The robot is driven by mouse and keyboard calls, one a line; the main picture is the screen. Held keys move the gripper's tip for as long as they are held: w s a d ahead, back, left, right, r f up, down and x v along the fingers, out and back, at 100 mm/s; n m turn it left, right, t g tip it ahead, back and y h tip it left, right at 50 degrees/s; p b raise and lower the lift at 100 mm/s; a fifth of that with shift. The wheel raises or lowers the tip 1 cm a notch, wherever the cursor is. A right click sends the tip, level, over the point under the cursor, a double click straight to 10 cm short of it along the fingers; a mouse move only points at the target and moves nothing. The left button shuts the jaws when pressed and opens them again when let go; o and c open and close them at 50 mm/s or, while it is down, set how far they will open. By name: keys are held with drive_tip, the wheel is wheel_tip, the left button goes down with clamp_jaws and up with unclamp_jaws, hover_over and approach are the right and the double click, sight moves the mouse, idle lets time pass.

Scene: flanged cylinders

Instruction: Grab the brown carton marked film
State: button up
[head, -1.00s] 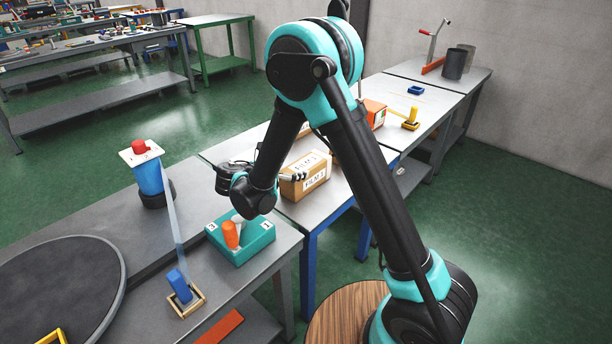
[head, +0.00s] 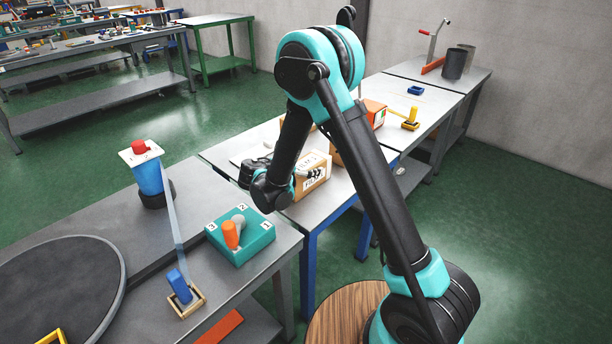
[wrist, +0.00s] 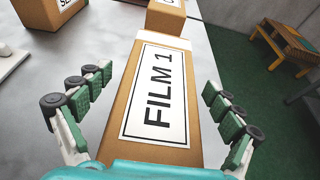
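The brown carton marked FILM 1 (head: 313,177) sits on the grey table, partly hidden by my arm in the head view. In the wrist view the film carton (wrist: 155,95) fills the middle, its white label facing the camera. My gripper (wrist: 160,95) is open, with one green-padded finger on each side of the carton.
Two more brown cartons stand beyond, one at the top left (wrist: 48,12) and one at the top middle (wrist: 166,16) of the wrist view. An orange box (head: 375,113) stands farther along the table. A teal block with numbered positions (head: 240,250) sits on the nearer table.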

drive_tip(key=c, duration=1.8)
drive_tip(key=shift+c, duration=0.2)
drive_tip(key=shift+r, duration=0.1)
wheel_tip(320, 180, up, 20)
